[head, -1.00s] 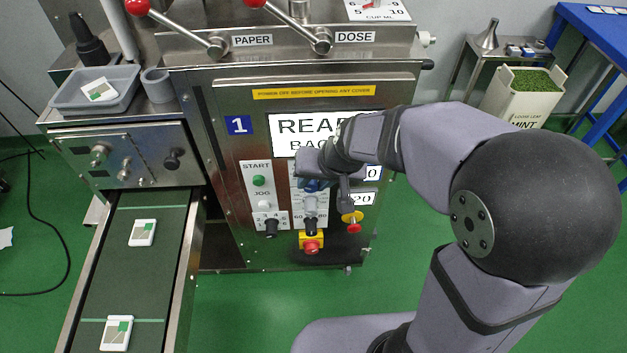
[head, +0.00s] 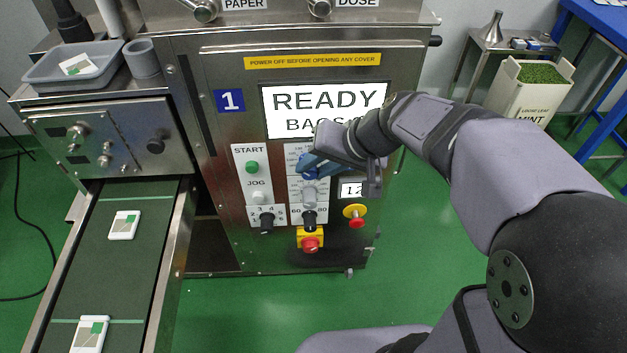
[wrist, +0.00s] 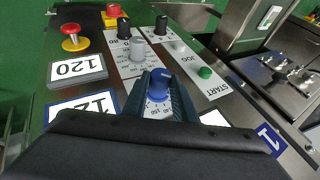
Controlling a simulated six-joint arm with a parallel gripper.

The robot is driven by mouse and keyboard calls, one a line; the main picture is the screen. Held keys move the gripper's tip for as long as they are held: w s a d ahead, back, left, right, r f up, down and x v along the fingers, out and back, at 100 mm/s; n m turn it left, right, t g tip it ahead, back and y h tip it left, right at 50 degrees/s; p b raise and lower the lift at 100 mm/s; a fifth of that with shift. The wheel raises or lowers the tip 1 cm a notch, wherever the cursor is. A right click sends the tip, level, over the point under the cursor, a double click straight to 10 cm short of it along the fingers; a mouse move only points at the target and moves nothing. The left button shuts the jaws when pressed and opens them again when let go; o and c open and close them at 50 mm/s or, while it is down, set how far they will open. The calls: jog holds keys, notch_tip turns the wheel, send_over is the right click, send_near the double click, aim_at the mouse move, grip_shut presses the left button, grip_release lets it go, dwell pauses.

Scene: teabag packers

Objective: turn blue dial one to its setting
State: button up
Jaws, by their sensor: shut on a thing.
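The blue dial (wrist: 158,84) sits on a white scale plate on the front of machine 1, with figures such as 150 printed round it. My gripper (wrist: 160,92) has its dark blue fingers on either side of the dial and is shut on it in the wrist view. In the head view my gripper (head: 313,166) reaches the panel from the right and mostly hides the dial. The dial's pointer and exact setting cannot be read. The machine's screen (head: 325,108) shows READY and a partly covered line beginning BAGS.
A grey dial (head: 309,194) and a black dial (head: 309,219) sit just below. A red emergency button (head: 311,243) and a red knob on yellow (head: 354,217) are close by. The green START button (head: 252,167) is to the left. A conveyor (head: 130,270) carries teabag packets.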

jog(key=y+b, duration=0.2)
jog(key=b, duration=0.3)
jog(key=f+m+y+b, duration=0.1)
jog(key=y+b, duration=0.2)
jog(key=b, duration=0.1)
jog(key=d+m+t+y+b, duration=0.1)
jog(key=y+b, duration=0.2)
jog(key=b, duration=0.2)
jog(key=shift+f+b, duration=0.25)
jog(key=shift+b, duration=0.05)
jog(key=shift+r, duration=0.1)
jog(key=o, duration=1)
jog(key=shift+o, duration=0.2)
jog(key=p+v, duration=0.2)
jog(key=v, duration=0.5)
jog(key=shift+d, duration=0.2)
jog(key=shift+s, duration=0.2)
